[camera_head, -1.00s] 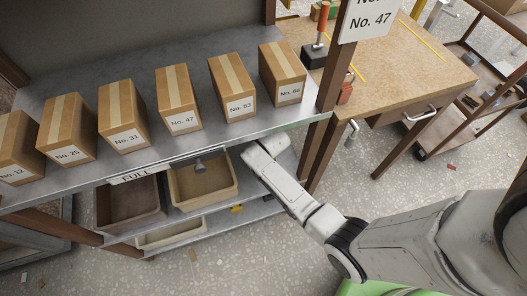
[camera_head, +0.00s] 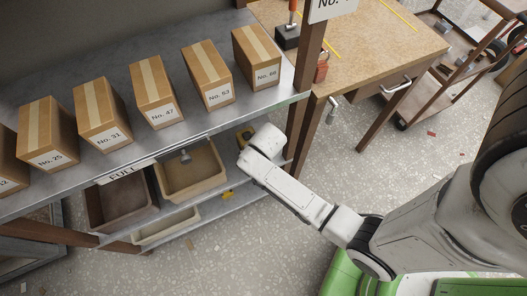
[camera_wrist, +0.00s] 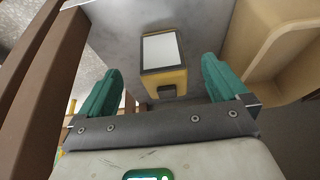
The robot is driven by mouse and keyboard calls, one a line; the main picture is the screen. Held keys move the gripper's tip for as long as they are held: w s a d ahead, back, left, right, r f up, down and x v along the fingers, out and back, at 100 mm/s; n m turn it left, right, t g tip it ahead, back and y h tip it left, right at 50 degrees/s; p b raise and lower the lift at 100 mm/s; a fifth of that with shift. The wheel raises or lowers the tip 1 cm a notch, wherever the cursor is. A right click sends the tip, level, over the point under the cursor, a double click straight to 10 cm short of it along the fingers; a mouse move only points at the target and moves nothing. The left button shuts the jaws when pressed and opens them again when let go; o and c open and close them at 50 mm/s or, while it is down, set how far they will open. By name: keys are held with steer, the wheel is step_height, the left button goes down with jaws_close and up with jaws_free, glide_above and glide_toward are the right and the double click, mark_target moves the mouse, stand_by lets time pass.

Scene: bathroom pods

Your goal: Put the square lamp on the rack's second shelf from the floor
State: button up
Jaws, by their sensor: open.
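In the wrist view, a square lamp (camera_wrist: 163,52), yellow with a pale panel in a dark frame, rests on a grey metal surface. My gripper (camera_wrist: 160,70) is open, its two green fingers on either side of the lamp in the picture, with nothing visibly held. In the head view, my forearm reaches toward the rack's right end, and the fingers are hidden. The rack (camera_head: 60,200) has a metal top and lower shelves. Small yellow things show near my wrist (camera_head: 243,136) and by the lower shelf edge (camera_head: 228,195); I cannot tell which is the lamp.
Several numbered cartons (camera_head: 157,92) stand on the rack's top, above the FULL label (camera_head: 122,173). A brown bin (camera_head: 120,205) and a tan bin (camera_head: 192,173) sit below. A wooden post (camera_wrist: 45,90) is close on the wrist view's left. A workbench (camera_head: 370,60) stands right.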

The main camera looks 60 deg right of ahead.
steer(key=s+a+r+n+g+y, duration=0.2)
steer(key=s+a+r+n, duration=0.4)
steer(key=s+r, duration=0.7)
steer(key=shift+s+a+r+g, duration=0.15)
steer(key=shift+s+a+g, duration=0.15)
steer(key=shift+s+a, duration=0.65)
steer(key=shift+w+a+r, duration=0.1)
steer(key=shift+w+a, duration=0.15)
steer(key=shift+w, duration=0.05)
step_height(320, 180, up, 2)
steer(key=p, duration=0.2)
steer(key=shift+r+p, duration=0.15)
steer(key=shift+p, duration=0.15)
